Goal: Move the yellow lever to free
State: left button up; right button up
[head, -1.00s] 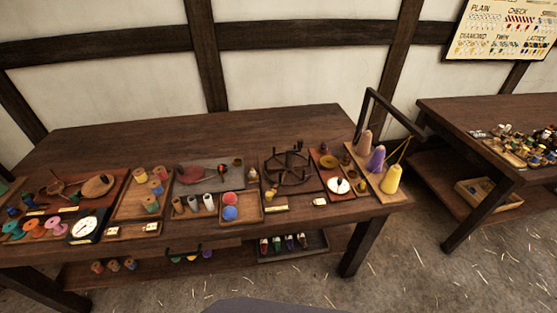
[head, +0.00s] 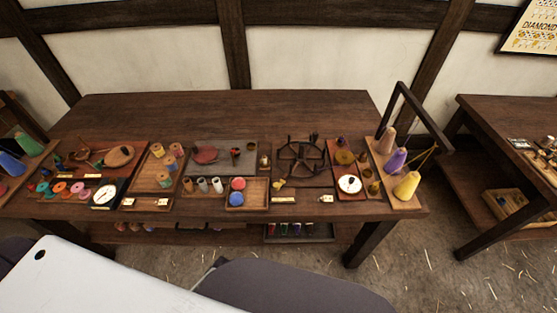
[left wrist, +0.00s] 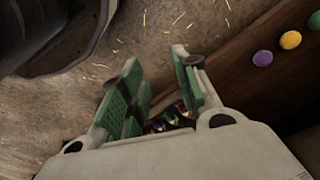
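A small yellow piece (head: 279,184) shows in the head view at the front left of the dark spoked wheel device (head: 302,158). It may be the yellow lever, but it is too small for me to read its shape or setting. My left gripper (left wrist: 156,62) shows in the left wrist view, with its green-padded fingers apart and nothing between them. It is away from the yellow piece, over the floor and the bench's lower part. My right gripper is in neither view.
The wooden bench (head: 230,110) is crowded along its front with trays, spools, dials and cones; its back is bare. A tall dark frame (head: 415,105) rises at its right end. A second table (head: 490,120) stands to the right. A lower shelf holds small coloured items (head: 290,230).

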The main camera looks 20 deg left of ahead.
pick_arm(q)
jog(key=w+d+r+p, duration=0.2)
jog(key=w+r, duration=0.1)
jog(key=r, duration=0.7)
jog(key=w+d+r+t+h+p, duration=0.1)
jog(key=w+d+r+p, duration=0.15)
jog(key=r, duration=0.85)
jog(key=w+d+r+p, duration=0.1)
jog(key=w+d+r, duration=0.25)
jog(key=r, duration=0.65)
jog(key=w+d+r+g+h+p, duration=0.1)
jog(key=w+d+r+h+p, duration=0.3)
jog(key=d+r, duration=1.05)
jog(key=w+a+n+g+y+b, duration=0.2)
jog(key=w+a+n+y, duration=0.2)
jog(key=w+a, duration=0.7)
jog(key=shift+w+a+r+n+y, duration=0.35)
jog(key=shift+a+n, duration=0.4)
jog(key=shift+n, duration=0.45)
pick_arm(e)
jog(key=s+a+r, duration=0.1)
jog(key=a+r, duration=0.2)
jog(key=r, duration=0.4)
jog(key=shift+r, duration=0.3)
